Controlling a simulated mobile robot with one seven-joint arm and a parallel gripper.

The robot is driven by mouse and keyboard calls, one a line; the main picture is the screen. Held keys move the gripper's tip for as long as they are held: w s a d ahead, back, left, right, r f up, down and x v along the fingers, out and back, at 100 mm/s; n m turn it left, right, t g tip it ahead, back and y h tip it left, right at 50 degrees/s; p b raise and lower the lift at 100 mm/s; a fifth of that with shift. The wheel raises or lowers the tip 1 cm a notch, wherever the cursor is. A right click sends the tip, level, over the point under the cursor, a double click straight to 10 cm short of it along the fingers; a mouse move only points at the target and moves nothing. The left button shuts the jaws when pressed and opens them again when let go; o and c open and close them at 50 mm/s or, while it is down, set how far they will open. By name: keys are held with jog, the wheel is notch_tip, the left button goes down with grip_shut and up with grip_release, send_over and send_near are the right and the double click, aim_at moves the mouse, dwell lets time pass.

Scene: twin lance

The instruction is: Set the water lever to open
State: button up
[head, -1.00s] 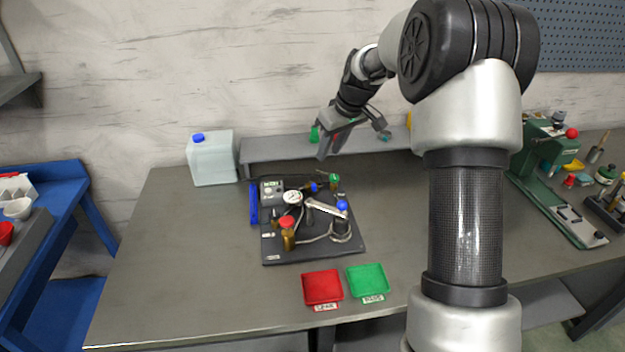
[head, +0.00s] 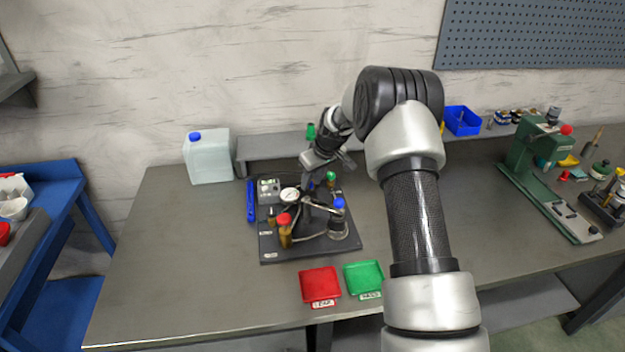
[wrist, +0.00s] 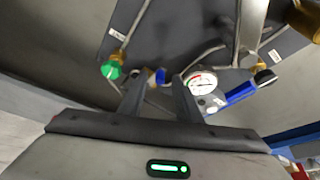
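A blue-handled lever, which I take for the water lever, sits at the back of the black rig board (head: 270,250); in the head view only a bit of blue shows below my gripper (head: 328,170). In the wrist view the small blue handle (wrist: 160,75) lies just beyond and between the two fingertips of my gripper (wrist: 158,88). The fingers are apart and hold nothing. I cannot tell whether they touch the handle or which way it is set. A white dial gauge (wrist: 202,83) is right of the fingers and a green knob (wrist: 110,70) is left of them.
A red tray (head: 320,285) and a green tray (head: 363,277) lie in front. A white jug (head: 208,160) stands behind left. The table's left part is clear.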

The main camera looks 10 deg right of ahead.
grip_shut()
